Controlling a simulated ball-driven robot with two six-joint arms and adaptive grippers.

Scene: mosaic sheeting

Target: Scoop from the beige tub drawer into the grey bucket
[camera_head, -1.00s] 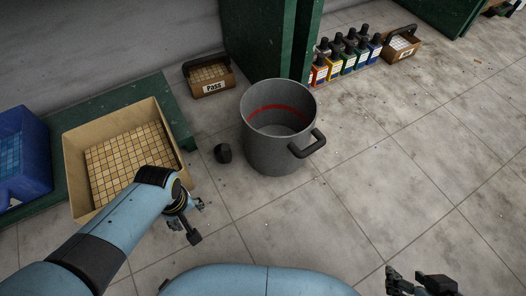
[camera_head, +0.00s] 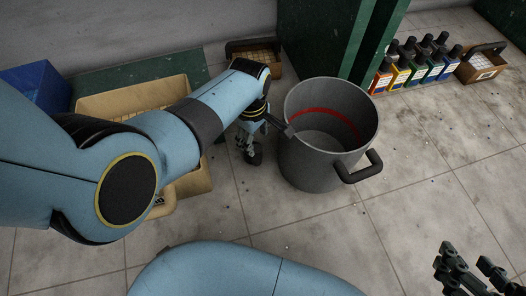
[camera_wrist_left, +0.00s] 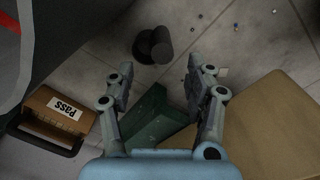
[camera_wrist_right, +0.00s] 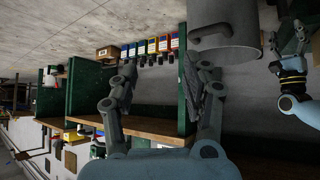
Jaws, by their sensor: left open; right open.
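The grey bucket (camera_head: 300,160), with a red band inside and a dark side handle, stands on the floor at the centre; it also shows in the right wrist view (camera_wrist_right: 228,40). The beige tub drawer (camera_head: 140,98) is at left, largely hidden behind my left arm. A small dark object (camera_wrist_left: 152,45), perhaps a scoop, stands on the floor between tub and bucket. My left gripper (camera_head: 262,138) is open just left of the bucket; in the left wrist view the dark object lies beyond its fingertips, apart from them. My right gripper (camera_head: 470,272) is open and empty at lower right.
A blue bin (camera_head: 38,85) stands at far left. Several coloured bottles (camera_head: 420,62) and another box (camera_head: 482,65) line the back right. Floor right of the bucket is clear.

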